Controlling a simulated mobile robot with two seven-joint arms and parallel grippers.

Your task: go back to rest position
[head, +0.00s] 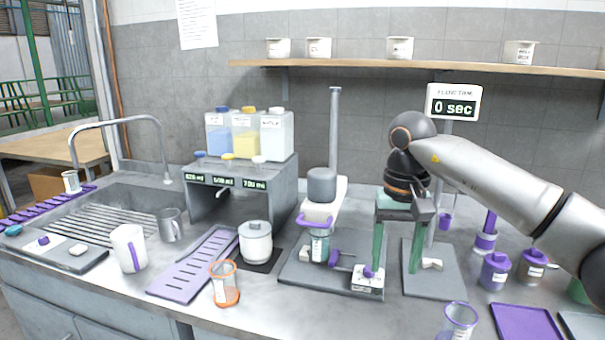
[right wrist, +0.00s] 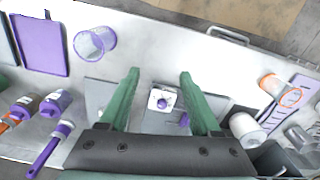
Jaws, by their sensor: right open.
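My right gripper (head: 393,268) hangs fingers-down over the counter on the right of the mixer stand. Its two green fingers are spread apart with nothing between them. In the right wrist view the open fingers (right wrist: 159,76) frame a small white box with a purple knob (right wrist: 163,103), which lies beyond the tips. In the head view that white box (head: 368,284) sits at the front right of the mixer stand's grey base (head: 310,277), close to the left finger. Whether a fingertip touches it cannot be told. My left gripper is not in view.
A clear cup with a purple rim (head: 461,314), a purple tray (head: 526,322) and purple-lidded jars (head: 495,271) stand to the right. A flow-time display (head: 454,102) rises behind my right arm. An orange-rimmed beaker (head: 225,287) and a white pot (head: 256,244) stand left.

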